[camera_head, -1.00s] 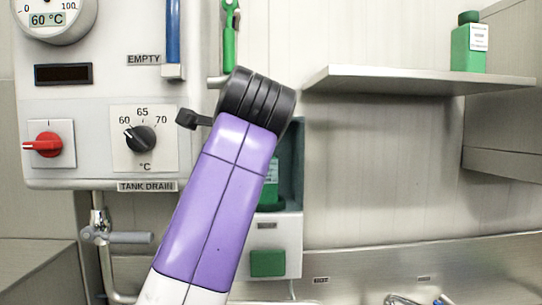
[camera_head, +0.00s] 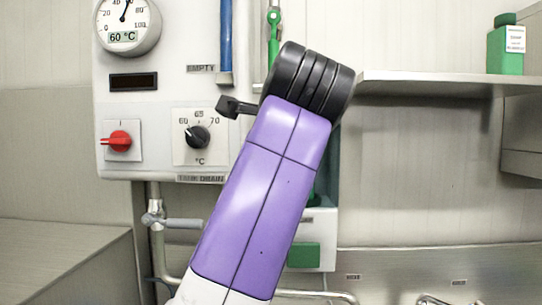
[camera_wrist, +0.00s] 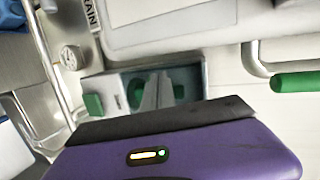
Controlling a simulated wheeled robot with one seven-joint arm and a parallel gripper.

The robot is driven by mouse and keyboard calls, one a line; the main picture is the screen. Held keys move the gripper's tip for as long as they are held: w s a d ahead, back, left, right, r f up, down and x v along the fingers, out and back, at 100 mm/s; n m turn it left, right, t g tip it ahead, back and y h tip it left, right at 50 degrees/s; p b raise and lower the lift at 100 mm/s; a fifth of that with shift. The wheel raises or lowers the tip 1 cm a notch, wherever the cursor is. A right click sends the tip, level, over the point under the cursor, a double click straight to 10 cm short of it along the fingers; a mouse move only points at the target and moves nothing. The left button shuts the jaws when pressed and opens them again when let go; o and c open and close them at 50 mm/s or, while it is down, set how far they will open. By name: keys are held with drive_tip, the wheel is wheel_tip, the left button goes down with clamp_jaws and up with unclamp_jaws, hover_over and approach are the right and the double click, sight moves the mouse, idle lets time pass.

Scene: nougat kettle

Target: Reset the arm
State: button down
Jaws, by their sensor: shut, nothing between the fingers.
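My gripper (camera_wrist: 158,92) shows in the wrist view as two grey fingers lying together, past the dark edge of my purple wrist. It is shut and empty. Behind the fingers in that view is a grey wall box with green parts (camera_wrist: 93,104). In the head view my purple arm rises through the middle to a black ribbed joint. My fingers cannot be made out there.
A control panel (camera_head: 112,55) with a gauge (camera_head: 128,20), red switch (camera_head: 120,141) and dial (camera_head: 197,137) is left of my arm. A drain valve (camera_head: 155,215) is below. A shelf (camera_head: 430,84) with a green bottle (camera_head: 506,48) is at right. Wall below it is clear.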

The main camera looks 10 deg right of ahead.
drive_tip(key=s+r+n+t+h+b, duration=0.1)
drive_tip(key=s+r+n+t+h, duration=0.25)
drive_tip(key=s+r+t, duration=0.35)
drive_tip(key=s+f+n+y, duration=0.35)
drive_tip(key=f+n, duration=0.25)
drive_tip(key=f, duration=0.5)
drive_tip(key=s+f+n+t+y, duration=0.15)
drive_tip(key=s+f+n, duration=0.35)
drive_tip(key=f, duration=0.6)
drive_tip(key=s+f+n+y, duration=0.35)
drive_tip(key=f+n, duration=0.35)
drive_tip(key=f, duration=0.5)
drive_tip(key=s+d+f+m+g+h, duration=0.1)
drive_tip(key=s+d+f+g, duration=0.1)
drive_tip(key=s+f, duration=0.6)
drive_tip(key=s+d+f+g+h, duration=0.1)
drive_tip(key=s+d+f+g, duration=0.2)
drive_tip(key=s+f, duration=0.5)
drive_tip(key=s+d+f+m+g+h, duration=0.1)
drive_tip(key=s+f, duration=0.6)
drive_tip(key=s, duration=0.9)
drive_tip(key=shift+d+f+m+g+h, duration=0.4)
drive_tip(key=shift+d+g+h, duration=0.1)
drive_tip(key=shift+d+g, duration=0.55)
